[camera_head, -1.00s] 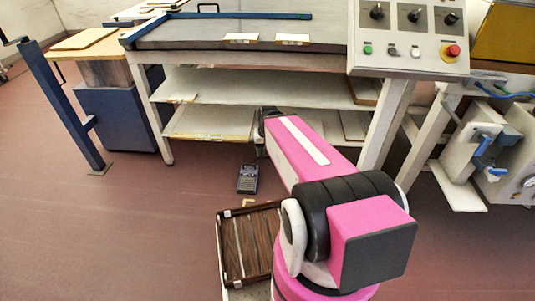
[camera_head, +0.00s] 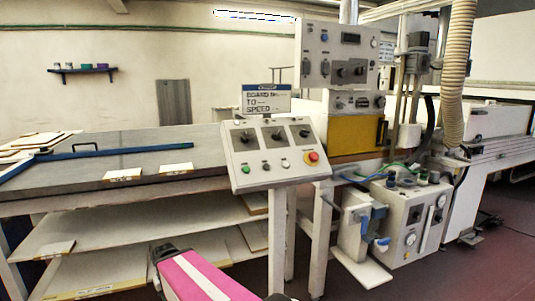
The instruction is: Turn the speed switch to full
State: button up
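A sloped grey control panel (camera_head: 262,182) stands on a post near the middle of the head view. Its top row has three black rotary knobs: a left knob (camera_head: 245,137), a middle knob (camera_head: 276,134) and a right knob (camera_head: 303,132). Their labels are too small to read, so I cannot tell which is the speed switch or its setting. A blue-and-white sign (camera_head: 263,98) above the panel reads "BOARD", "TO" and "SPEED", with parts unreadable. My pink arm shows at the bottom, below and left of the panel. My gripper is not visible.
Below the knobs are a green button (camera_head: 249,170) and a red stop button (camera_head: 312,157). An upper cabinet (camera_head: 318,50) carries more knobs. A long table (camera_head: 140,140) with shelves is at left. A valve unit (camera_head: 410,215) is at right.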

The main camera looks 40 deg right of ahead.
aim_at(245, 138)
jog(key=z, duration=1.55)
jog(key=k+j+z, duration=0.1)
jog(key=k, duration=0.05)
